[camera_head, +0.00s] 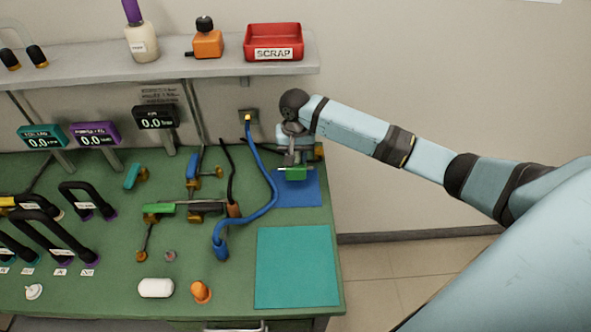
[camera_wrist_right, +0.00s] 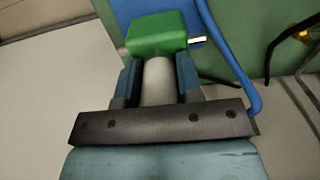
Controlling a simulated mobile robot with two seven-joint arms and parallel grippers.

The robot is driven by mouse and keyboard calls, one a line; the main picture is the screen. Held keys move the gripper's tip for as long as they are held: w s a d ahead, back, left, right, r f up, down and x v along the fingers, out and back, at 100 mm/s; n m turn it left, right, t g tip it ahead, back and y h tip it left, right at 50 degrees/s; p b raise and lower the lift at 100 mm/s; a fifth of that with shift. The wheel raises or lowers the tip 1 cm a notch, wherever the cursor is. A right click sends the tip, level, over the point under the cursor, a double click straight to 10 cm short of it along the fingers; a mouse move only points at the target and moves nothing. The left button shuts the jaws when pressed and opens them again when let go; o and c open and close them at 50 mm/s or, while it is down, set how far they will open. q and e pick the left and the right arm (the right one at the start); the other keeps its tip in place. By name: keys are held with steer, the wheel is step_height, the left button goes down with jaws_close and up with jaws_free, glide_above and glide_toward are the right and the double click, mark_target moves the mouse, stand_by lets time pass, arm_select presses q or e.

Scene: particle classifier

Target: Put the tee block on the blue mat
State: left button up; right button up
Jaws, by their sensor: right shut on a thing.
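A green block (camera_head: 293,174), which I take for the tee block, is at my right gripper (camera_head: 294,161). In the right wrist view the green block (camera_wrist_right: 157,32) lies beyond the fingertips, with a pale round stem (camera_wrist_right: 158,82) between the two fingers. My right gripper is shut on it. The blue mat (camera_head: 302,193) lies at the back right of the green table, below the block. I cannot tell whether the block touches the mat. The blue mat also shows in the right wrist view (camera_wrist_right: 222,38). My left gripper is out of view.
A teal mat (camera_head: 296,268) lies in front of the blue mat. A blue hose (camera_head: 268,178) curves just left of both. The shelf (camera_head: 200,72) with a red scrap tray (camera_head: 273,43) overhangs the back. A green-and-black assembly (camera_head: 185,207) stands mid-table.

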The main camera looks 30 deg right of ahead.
mark_target(295, 171)
steer(key=shift+w+d+f, duration=0.1)
steer(key=shift+w+f, duration=0.1)
steer(key=shift+w, duration=0.05)
steer(key=shift+f, duration=1.5)
steer(key=shift+w+d+f, duration=0.1)
steer(key=shift+w+f, duration=0.05)
steer(key=shift+f, duration=1.65)
steer(key=o, duration=1.1)
steer(key=shift+f, duration=0.1)
